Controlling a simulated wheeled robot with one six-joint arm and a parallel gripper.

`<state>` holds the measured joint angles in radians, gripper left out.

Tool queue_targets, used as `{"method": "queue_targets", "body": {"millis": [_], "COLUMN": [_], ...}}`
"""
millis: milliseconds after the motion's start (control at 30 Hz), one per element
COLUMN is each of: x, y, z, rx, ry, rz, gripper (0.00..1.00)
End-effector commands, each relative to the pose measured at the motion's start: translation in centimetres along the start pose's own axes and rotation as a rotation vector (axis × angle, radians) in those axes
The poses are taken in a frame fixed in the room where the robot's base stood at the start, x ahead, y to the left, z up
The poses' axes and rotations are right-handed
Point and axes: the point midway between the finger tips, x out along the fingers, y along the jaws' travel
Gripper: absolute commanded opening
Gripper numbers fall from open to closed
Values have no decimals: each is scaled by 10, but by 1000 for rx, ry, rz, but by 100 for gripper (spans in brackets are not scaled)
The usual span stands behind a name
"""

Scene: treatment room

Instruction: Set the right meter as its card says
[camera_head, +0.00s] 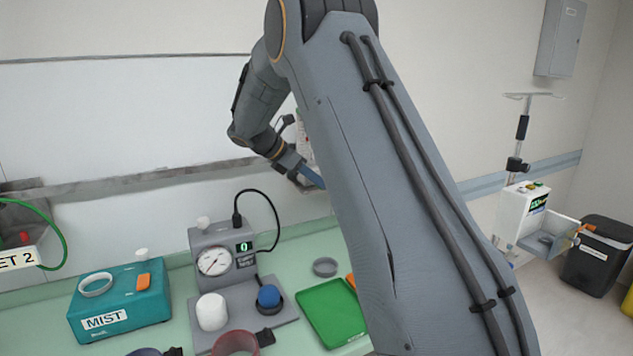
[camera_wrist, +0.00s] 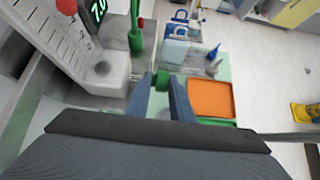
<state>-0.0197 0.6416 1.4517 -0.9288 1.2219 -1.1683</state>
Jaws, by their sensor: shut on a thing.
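In the wrist view a white meter (camera_wrist: 60,45) with scale marks, a red ball (camera_wrist: 66,6) and a partly cut-off green-lit display (camera_wrist: 94,10) stands at the left. Its digits are not fully readable. My gripper (camera_wrist: 160,85) is shut on a small green knob (camera_wrist: 162,78) beside the meter's base. In the head view my gripper (camera_head: 311,179) is near the wall, mostly hidden behind my own arm. A sliver of a white thing (camera_head: 303,135) shows there. I cannot make out the card in either view.
A gauge unit (camera_head: 215,262), a teal MIST box (camera_head: 118,300) and a green tray (camera_head: 333,313) stand on the counter. An orange tray (camera_wrist: 210,97) and a green post (camera_wrist: 136,28) show near my gripper. A pole-mounted device (camera_head: 525,215) stands at the right.

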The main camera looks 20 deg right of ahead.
Motion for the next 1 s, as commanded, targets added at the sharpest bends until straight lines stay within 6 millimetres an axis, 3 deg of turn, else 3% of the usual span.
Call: {"method": "queue_targets", "body": {"millis": [100,133,200,567,1000], "x": [2,2,2,-4,-66], "y": [-5,-5,-5,-2,-2], "z": [-2,-2,-2,-1,-2], "rx": [-3,-3,-3,-1,-1], "ry": [3,3,3,2,2], "rz": [-15,-15,-15,-6,-8], "gripper": [0,24,34,34,34]}}
